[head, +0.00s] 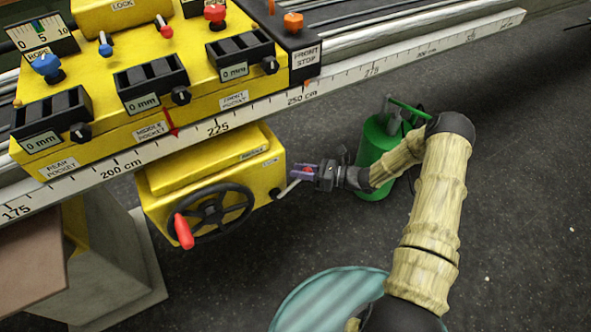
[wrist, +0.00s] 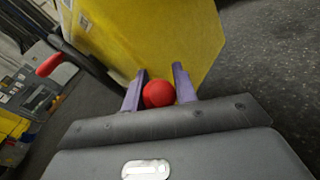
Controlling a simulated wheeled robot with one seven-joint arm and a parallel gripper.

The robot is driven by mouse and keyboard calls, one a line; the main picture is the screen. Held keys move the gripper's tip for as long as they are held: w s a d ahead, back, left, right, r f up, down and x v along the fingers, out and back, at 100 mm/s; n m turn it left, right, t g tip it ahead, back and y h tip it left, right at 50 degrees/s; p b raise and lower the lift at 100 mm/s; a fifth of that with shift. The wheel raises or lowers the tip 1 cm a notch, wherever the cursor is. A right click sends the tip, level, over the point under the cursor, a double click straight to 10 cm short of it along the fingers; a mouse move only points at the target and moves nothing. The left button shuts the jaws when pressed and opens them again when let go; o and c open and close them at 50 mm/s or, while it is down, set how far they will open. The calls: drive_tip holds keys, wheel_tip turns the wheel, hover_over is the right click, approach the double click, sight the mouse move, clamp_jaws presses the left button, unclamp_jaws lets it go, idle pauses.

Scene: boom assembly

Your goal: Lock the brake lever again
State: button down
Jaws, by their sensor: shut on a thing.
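The brake lever (head: 287,189) is a short pale rod on the right side of the yellow handwheel box (head: 160,190). It slants up and right toward my gripper (head: 302,172), which hides its end in the head view. In the wrist view a red ball knob (wrist: 159,94) sits between the purple fingers of my gripper (wrist: 157,86), which are shut on it. The rod behind the knob is hidden there. The small labels on the box are too small to read.
The black handwheel (head: 211,210) with a red handle (head: 183,231) is on the box front. The ruler rail (head: 350,75) and yellow control panel (head: 95,65) lie above. A green canister (head: 375,150) stands behind my wrist. Dark floor (head: 525,200) is open at right.

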drive_tip(key=c, duration=1.1)
unclamp_jaws()
drive_tip(key=shift+d, duration=0.1)
drive_tip(key=p+v, duration=0.1)
drive_tip(key=v, duration=1.6)
